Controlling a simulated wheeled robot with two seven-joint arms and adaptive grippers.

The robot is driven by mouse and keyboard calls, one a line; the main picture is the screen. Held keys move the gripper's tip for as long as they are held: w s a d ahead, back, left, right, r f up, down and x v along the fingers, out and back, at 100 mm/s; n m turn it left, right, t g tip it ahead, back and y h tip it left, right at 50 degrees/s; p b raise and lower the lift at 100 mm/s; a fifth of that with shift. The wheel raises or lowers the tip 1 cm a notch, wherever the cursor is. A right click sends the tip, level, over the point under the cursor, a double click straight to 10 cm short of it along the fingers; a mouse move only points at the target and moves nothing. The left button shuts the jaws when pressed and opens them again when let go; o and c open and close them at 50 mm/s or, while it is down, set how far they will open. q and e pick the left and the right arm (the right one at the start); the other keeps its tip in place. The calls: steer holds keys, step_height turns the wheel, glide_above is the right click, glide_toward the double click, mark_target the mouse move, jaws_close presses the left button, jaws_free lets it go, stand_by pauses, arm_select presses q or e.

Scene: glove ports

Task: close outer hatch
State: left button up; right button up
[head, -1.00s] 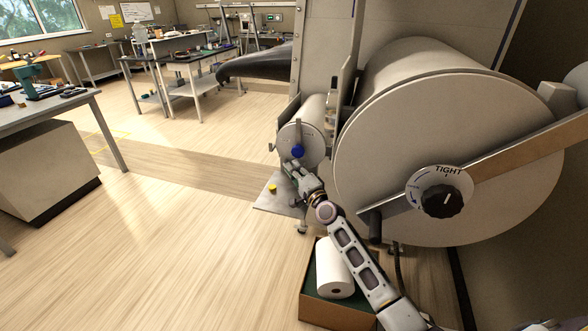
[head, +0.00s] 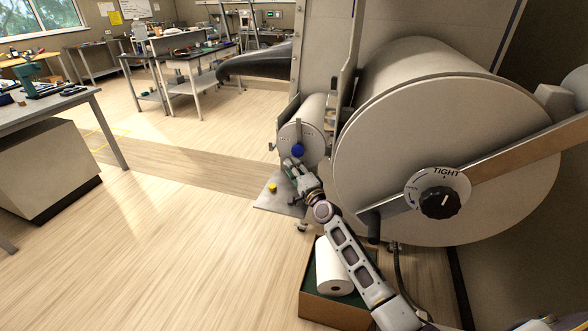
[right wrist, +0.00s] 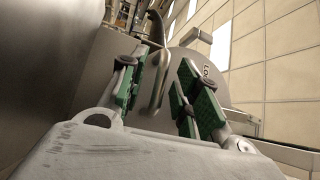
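The small round hatch (head: 312,152) closes the front of the small cylinder (head: 312,108) and has a blue knob (head: 298,151) on its face. My right gripper (head: 291,166) is just below the knob, in front of the hatch's lower edge. In the right wrist view its green-padded fingers (right wrist: 160,95) are apart, with a grey bar (right wrist: 160,80) showing in the gap beyond them. I cannot tell whether they touch it. A pale disc with partly hidden lettering (right wrist: 217,82) shows behind the right finger. My left gripper is out of view.
The large round hatch (head: 380,150) stands to the right, with a dial marked TIGHT (head: 438,193) on a diagonal bar (head: 520,154). A box (head: 330,308) with a white roll (head: 333,268) is below my right arm. A black glove-like sleeve (head: 255,65) juts out behind. The floor at left is clear.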

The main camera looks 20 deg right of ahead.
steer(key=v, duration=1.2)
stand_by(0.7)
stand_by(0.4)
